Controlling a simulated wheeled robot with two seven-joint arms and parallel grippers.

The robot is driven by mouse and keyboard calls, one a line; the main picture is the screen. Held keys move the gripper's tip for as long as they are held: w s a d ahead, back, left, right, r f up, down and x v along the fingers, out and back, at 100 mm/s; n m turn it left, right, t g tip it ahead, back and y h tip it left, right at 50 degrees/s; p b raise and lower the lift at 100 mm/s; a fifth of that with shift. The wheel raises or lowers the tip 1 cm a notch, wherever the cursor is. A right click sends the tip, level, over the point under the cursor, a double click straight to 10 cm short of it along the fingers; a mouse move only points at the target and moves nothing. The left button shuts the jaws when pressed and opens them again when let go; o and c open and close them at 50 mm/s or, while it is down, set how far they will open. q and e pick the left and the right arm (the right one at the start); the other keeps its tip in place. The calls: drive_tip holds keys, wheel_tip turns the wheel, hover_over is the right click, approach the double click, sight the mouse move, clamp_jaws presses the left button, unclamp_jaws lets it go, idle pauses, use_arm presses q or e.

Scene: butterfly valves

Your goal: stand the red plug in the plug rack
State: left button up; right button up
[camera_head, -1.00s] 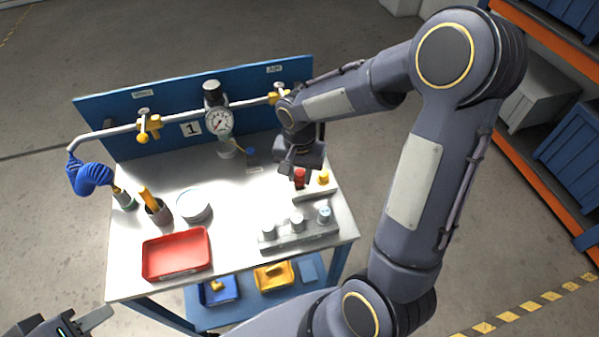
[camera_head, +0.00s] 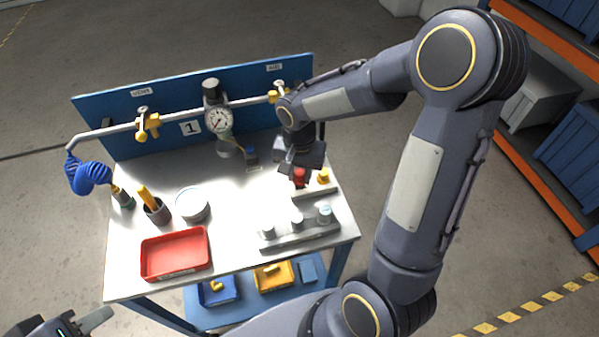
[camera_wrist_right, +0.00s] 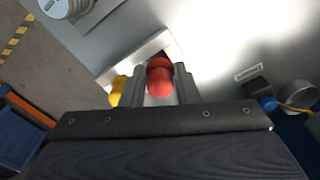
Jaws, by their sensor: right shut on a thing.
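The red plug (camera_head: 299,176) is between the fingers of my right gripper (camera_head: 300,171), which is shut on it. The right wrist view shows the round red top of the plug (camera_wrist_right: 160,78) between the two grey fingers (camera_wrist_right: 160,88). The plug rack (camera_head: 316,193) is a pale bar on the right of the bench, holding a yellow plug (camera_head: 323,177) just right of the red one. The red plug is at the rack's left end; its lower end is hidden, so I cannot tell if it is seated. My left gripper (camera_head: 88,322) is partly in view at the lower left, away from the bench.
A grey block with several metal knobs (camera_head: 300,236) stands in front of the rack. A red tray (camera_head: 175,254), a cup (camera_head: 157,212) and a round white dish (camera_head: 192,206) are on the left. Behind runs a pipe with a gauge (camera_head: 218,120). The bench middle is clear.

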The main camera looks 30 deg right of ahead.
drive_tip(key=shift+f+b, duration=0.9)
drive_tip(key=shift+b, duration=0.05)
idle(1.5)
drive_tip(key=o, duration=1.5)
drive_tip(key=shift+c, duration=0.2)
drive_tip(key=shift+r+p, duration=2.9)
drive_tip(key=shift+r, duration=0.9)
